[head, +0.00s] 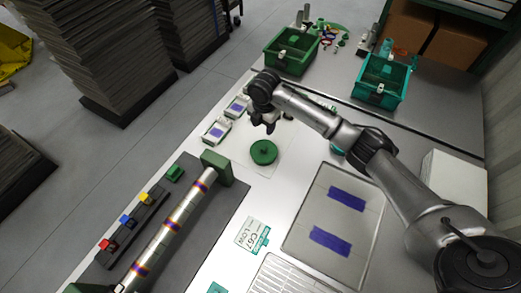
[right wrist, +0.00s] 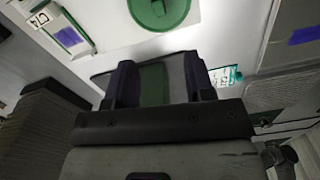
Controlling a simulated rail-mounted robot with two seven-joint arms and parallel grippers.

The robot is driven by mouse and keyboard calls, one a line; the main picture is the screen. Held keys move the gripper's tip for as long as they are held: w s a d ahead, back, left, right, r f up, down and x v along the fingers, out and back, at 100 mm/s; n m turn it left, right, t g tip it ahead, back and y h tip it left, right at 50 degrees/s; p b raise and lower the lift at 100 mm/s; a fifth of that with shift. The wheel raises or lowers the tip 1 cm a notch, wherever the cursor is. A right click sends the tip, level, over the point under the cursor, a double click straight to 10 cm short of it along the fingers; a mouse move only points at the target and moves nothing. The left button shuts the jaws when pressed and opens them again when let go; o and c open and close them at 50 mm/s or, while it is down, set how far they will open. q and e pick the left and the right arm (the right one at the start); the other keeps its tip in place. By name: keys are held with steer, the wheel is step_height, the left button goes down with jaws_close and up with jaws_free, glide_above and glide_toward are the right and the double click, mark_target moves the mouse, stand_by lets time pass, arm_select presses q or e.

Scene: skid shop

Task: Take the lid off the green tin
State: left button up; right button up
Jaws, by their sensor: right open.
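The green tin (head: 263,152) stands on a white sheet on the bench, seen from above with a round green top and a small knob in the middle. Its round top also shows at the upper edge of the right wrist view (right wrist: 172,14), partly cut off. My right gripper (head: 262,124) is above and just behind the tin in the head view, apart from it. Its two dark fingers are spread with nothing held between them in the right wrist view (right wrist: 159,80). My left gripper is not in view.
A long roller (head: 165,238) on a dark base with green end blocks lies left of the tin. Small labelled boxes (head: 216,132) stand close by. A tray with purple strips (head: 310,215) lies to the right. Green bins (head: 291,62) (head: 381,95) stand at the back.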

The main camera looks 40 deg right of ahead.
steer(key=n, duration=0.1)
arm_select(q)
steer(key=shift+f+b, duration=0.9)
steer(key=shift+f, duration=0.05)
arm_select(e)
glide_above(263, 149)
steer(key=shift+n, duration=0.4)
step_height(263, 149, down, 8)
steer(key=shift+w+d+r, duration=0.1)
steer(key=shift+r, duration=0.15)
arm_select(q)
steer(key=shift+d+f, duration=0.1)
arm_select(e)
steer(key=shift+f, duration=0.6)
arm_select(q)
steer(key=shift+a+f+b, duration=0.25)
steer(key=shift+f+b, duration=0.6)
steer(key=shift+b, duration=0.15)
arm_select(e)
steer(key=shift+f, duration=2.6)
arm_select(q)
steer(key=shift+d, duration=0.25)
arm_select(e)
jaws_close()
